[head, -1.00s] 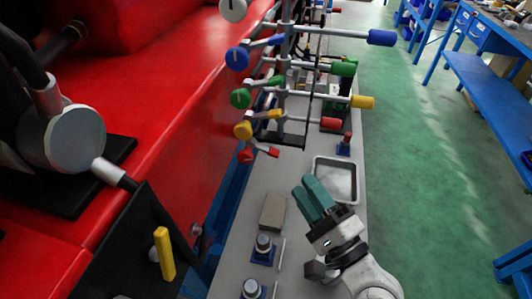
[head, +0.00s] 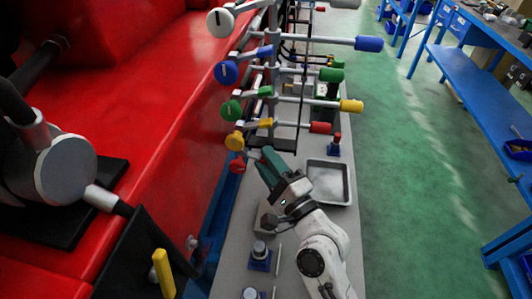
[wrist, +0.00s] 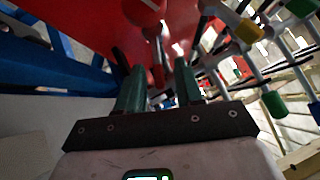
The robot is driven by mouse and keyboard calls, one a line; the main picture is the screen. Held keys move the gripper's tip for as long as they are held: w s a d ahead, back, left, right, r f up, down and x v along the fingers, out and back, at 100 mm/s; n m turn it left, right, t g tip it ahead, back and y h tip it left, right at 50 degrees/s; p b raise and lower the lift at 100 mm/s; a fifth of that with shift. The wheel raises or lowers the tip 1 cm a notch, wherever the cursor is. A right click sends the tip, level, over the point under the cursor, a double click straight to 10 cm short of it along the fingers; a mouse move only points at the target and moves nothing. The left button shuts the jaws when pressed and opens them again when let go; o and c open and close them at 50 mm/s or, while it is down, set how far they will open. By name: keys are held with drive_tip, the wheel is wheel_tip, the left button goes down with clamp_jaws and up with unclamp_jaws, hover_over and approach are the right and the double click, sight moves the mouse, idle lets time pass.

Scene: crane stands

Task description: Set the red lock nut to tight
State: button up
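The red knob (head: 237,163) is the lowest of the coloured knobs on the left side of the stand. The small red lever beside it is mostly hidden behind my gripper (head: 265,160) in the head view. My gripper has teal fingers and is just right of the red knob, at about its height. In the wrist view the two fingers of my gripper (wrist: 158,75) stand apart with a gap between them. A red rounded part (wrist: 143,12), which looks like the red knob, shows above the fingers. I cannot tell whether a finger touches the lever.
The stand's yellow (head: 234,140), green (head: 231,110), blue (head: 226,72) and white (head: 220,21) knobs rise above. A metal tray (head: 329,181) lies on the bench to the right. Red machinery (head: 165,120) fills the left.

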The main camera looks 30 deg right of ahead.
drive_tip(key=shift+w+r, duration=0.1)
drive_tip(key=shift+w, duration=0.35)
clamp_jaws()
